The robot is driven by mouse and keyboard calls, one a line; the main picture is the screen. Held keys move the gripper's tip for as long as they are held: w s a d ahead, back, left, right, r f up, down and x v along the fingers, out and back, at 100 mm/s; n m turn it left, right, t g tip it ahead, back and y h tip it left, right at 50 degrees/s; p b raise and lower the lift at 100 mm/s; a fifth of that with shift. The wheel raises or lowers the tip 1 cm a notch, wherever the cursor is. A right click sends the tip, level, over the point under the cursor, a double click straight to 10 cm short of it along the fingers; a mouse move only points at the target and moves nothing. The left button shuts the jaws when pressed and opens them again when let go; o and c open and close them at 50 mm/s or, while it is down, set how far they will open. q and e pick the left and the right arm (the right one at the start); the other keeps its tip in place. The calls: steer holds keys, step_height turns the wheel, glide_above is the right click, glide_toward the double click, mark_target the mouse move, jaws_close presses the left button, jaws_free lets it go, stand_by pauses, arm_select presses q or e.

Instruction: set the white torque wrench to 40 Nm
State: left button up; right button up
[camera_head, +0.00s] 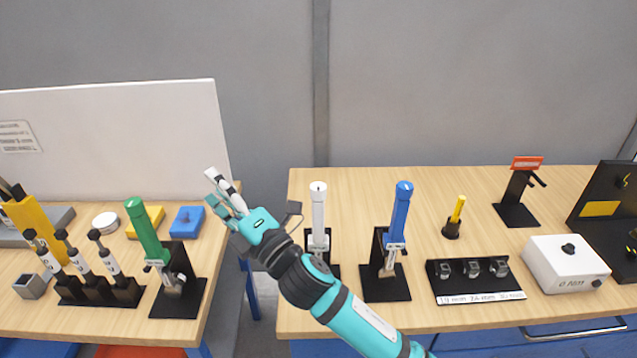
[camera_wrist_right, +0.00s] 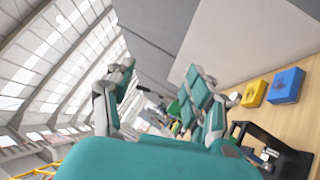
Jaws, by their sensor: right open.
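The white torque wrench (camera_head: 318,212) stands upright in a black stand on the right-hand table, its handle up. Its lower part is partly hidden by my right arm. My right gripper (camera_head: 211,187) is open and empty, raised in front of the gap between the two tables, to the left of the white wrench and apart from it. In the right wrist view its spread fingers (camera_wrist_right: 158,98) have nothing between them within reach. The wrench's scale setting is too small to read. My left gripper is not in view.
A blue wrench (camera_head: 402,212) stands just right of the white one, and a green wrench (camera_head: 146,232) on the left table. A black socket holder (camera_head: 476,280) and a white box with a knob (camera_head: 566,262) are further right. The table behind the wrenches is clear.

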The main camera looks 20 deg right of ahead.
steer(key=s+a+r+n+g+y, duration=0.2)
steer(key=a+r+n+g+y, duration=0.45)
steer(key=n, duration=0.75)
steer(key=s+a+r+n+g+y, duration=0.1)
steer(key=s+a+n+g+y, duration=0.35)
steer(key=n+g, duration=0.75)
step_height(320, 180, up, 7)
steer(key=n+h, duration=1.7)
steer(key=h, duration=0.6)
glide_above(318, 187)
step_height(318, 187, down, 17)
steer(key=shift+w+f+p, duration=0.1)
steer(key=shift+f+p, duration=0.1)
steer(key=shift+p, duration=0.7)
